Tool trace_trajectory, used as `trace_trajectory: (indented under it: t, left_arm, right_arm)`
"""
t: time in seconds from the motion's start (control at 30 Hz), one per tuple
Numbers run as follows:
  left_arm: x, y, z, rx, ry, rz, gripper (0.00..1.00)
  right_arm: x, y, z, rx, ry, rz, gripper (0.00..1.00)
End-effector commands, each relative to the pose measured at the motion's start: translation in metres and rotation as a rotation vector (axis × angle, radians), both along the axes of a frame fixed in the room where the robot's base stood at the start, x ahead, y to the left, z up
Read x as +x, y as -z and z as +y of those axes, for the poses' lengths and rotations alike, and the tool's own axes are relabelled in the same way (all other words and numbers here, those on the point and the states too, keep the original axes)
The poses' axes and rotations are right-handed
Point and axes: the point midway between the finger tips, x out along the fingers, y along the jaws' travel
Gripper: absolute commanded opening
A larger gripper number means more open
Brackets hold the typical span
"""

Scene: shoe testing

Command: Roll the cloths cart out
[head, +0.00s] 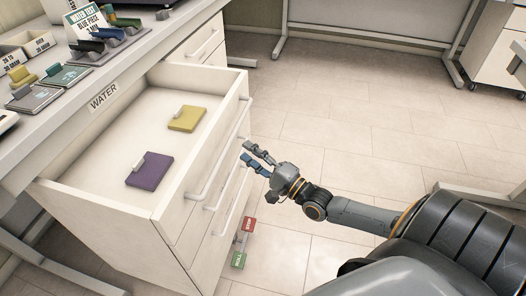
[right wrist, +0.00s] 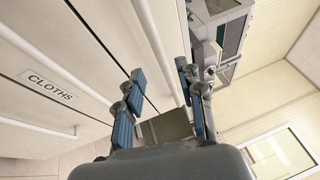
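A white drawer front labelled CLOTHS (right wrist: 50,87) shows in the right wrist view, with a white bar handle (right wrist: 157,48) nearby. In the head view, a white cabinet (head: 100,235) stands under the counter, with bar handles (head: 222,185) on its fronts. My right gripper (head: 257,157) is beside these handles. Its fingers are spread in the right wrist view (right wrist: 160,105), with the handle bar running toward the gap between them; I cannot tell whether they touch it. A red pedal (head: 249,225) and a green pedal (head: 238,260) sit low at the cabinet's front. My left gripper is out of view.
The open drawer labelled WATER (head: 160,98) sticks out above and holds a purple pad (head: 149,170) and a yellow pad (head: 187,118). The counter (head: 125,52) carries several small items. The tiled floor (head: 370,110) right of the cabinet is clear.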

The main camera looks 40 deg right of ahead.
Motion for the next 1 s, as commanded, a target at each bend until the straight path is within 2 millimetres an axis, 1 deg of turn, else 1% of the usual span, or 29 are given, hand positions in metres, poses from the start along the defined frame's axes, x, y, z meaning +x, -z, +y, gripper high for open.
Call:
trace_trajectory:
  t: [0.03, 0.1, 0.2, 0.3, 0.43, 0.9, 0.97, 1.0]
  left_arm:
    - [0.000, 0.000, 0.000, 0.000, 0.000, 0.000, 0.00]
    - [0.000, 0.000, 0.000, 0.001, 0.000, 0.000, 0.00]
    - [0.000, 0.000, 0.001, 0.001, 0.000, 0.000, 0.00]
    - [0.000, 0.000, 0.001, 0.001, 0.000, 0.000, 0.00]
    - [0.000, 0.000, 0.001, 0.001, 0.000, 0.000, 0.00]
    - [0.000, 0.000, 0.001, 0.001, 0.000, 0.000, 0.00]
    - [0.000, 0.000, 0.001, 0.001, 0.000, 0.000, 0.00]
    - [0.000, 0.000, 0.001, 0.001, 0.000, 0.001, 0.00]
  right_arm:
    - [-0.011, 0.003, -0.003, -0.001, 0.000, 0.004, 0.37]
    - [-0.022, 0.005, -0.006, -0.001, -0.001, 0.004, 0.37]
    - [-0.034, 0.007, -0.009, -0.001, 0.000, 0.002, 0.37]
    - [-0.042, 0.008, -0.011, -0.001, 0.000, 0.001, 0.37]
    - [-0.046, 0.008, -0.012, 0.000, -0.001, -0.001, 0.37]
    - [-0.045, 0.008, -0.012, 0.000, 0.000, -0.001, 0.37]
    - [-0.046, 0.010, -0.012, -0.006, 0.001, 0.003, 0.37]
    - [-0.046, 0.014, -0.010, -0.021, 0.002, 0.011, 0.37]
